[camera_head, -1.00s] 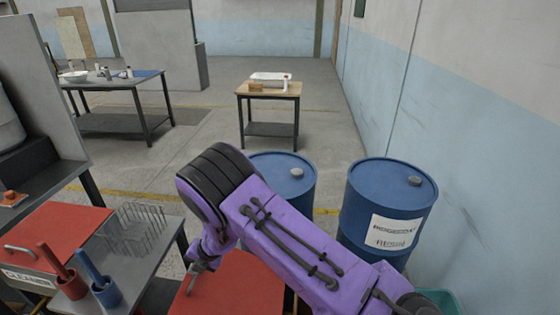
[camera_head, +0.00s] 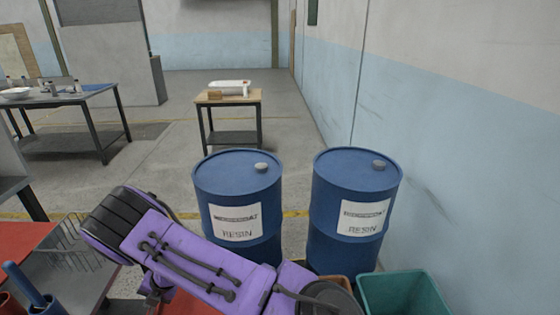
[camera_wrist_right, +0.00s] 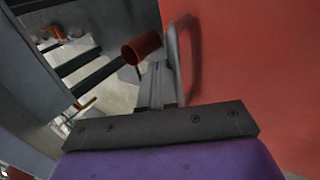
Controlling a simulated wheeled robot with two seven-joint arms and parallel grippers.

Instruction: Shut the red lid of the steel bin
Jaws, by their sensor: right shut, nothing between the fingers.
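A large flat red surface, which looks like the red lid (camera_wrist_right: 250,65), fills the right of the right wrist view. The steel bin's body and the lid's angle cannot be made out. My right gripper (camera_wrist_right: 164,62) is shut and empty, its fingers beside the red surface; I cannot tell whether they touch it. In the head view it is mostly hidden by my arm. My left gripper is out of view.
Two blue resin drums (camera_head: 238,185) stand beyond my arm, with a green tub (camera_head: 405,295) at right. A bench with a wire rack (camera_head: 70,258) and a blue-handled tool (camera_head: 25,285) is at left. A red cup (camera_wrist_right: 142,47) shows near the fingers.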

